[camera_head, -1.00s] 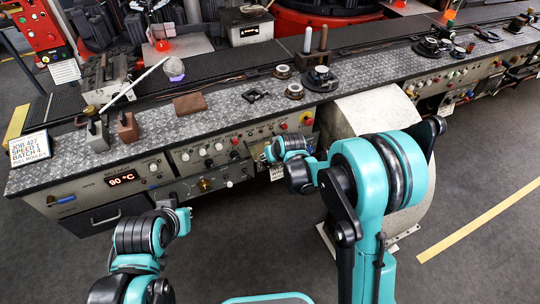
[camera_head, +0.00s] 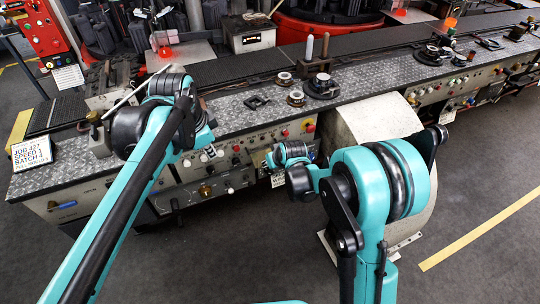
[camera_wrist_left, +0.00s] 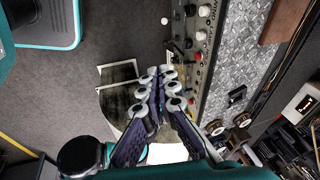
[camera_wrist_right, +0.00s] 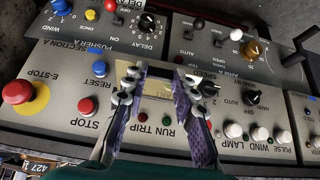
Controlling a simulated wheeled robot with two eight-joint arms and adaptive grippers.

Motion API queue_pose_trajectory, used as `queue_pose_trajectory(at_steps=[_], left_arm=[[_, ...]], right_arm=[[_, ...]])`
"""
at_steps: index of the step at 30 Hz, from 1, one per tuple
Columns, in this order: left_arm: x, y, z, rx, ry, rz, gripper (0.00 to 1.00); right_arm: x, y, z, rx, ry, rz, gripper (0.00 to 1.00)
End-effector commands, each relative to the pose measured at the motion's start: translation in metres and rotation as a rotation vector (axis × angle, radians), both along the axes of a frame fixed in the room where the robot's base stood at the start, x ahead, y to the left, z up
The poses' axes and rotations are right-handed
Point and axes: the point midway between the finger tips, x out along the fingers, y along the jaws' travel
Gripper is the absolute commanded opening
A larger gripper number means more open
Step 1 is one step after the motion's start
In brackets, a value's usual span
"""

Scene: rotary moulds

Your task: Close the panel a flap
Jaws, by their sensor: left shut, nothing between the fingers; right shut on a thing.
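The control panel (camera_head: 232,160) runs along the front of the bench, with rows of knobs and buttons. My right gripper (camera_wrist_right: 160,82) is at its face, its fingers on both sides of a small pale plate (camera_wrist_right: 157,90) with a yellowish part, above the RUN TRIP label. It is shut on that plate. I cannot tell for sure that this is the panel A flap, or how far it is tilted. My left gripper (camera_wrist_left: 160,76) is shut and empty, in the air before the bench. In the head view its fingers are hard to make out by the panel.
A red E-STOP button (camera_wrist_right: 16,92) and a blue RESET button (camera_wrist_right: 99,69) are near the right gripper. A pale curved drum housing (camera_head: 372,120) stands right of the panel. Small metal parts and a sign (camera_head: 33,152) sit on the bench. The floor in front is clear.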

Motion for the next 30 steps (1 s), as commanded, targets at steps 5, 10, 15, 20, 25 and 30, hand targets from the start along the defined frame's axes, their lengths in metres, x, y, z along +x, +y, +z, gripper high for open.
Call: queue_pose_trajectory(at_steps=[5, 10, 15, 20, 25, 30], left_arm=[[0.049, -0.033, 0.005, 0.080, 0.069, -0.344, 0.00], [0.088, -0.065, -0.002, 0.137, 0.127, -0.681, 0.00], [0.120, -0.099, -0.018, 0.167, 0.176, -1.023, 0.00], [0.142, -0.130, -0.040, 0.173, 0.210, -1.331, 0.00], [0.153, -0.153, -0.061, 0.164, 0.229, -1.574, 0.00], [0.157, -0.164, -0.073, 0.155, 0.236, -1.698, 0.00]], right_arm=[[0.000, 0.000, 0.000, 0.000, -0.001, 0.000, 0.00], [0.000, 0.000, 0.000, 0.000, -0.001, 0.000, 0.00], [0.000, 0.000, 0.000, 0.000, -0.001, 0.000, 0.00], [0.000, 0.000, 0.000, 0.000, -0.001, 0.000, 0.00], [0.001, 0.000, 0.000, 0.000, -0.001, 0.000, 0.00], [0.001, 0.000, 0.000, 0.000, -0.001, 0.000, 0.00]])
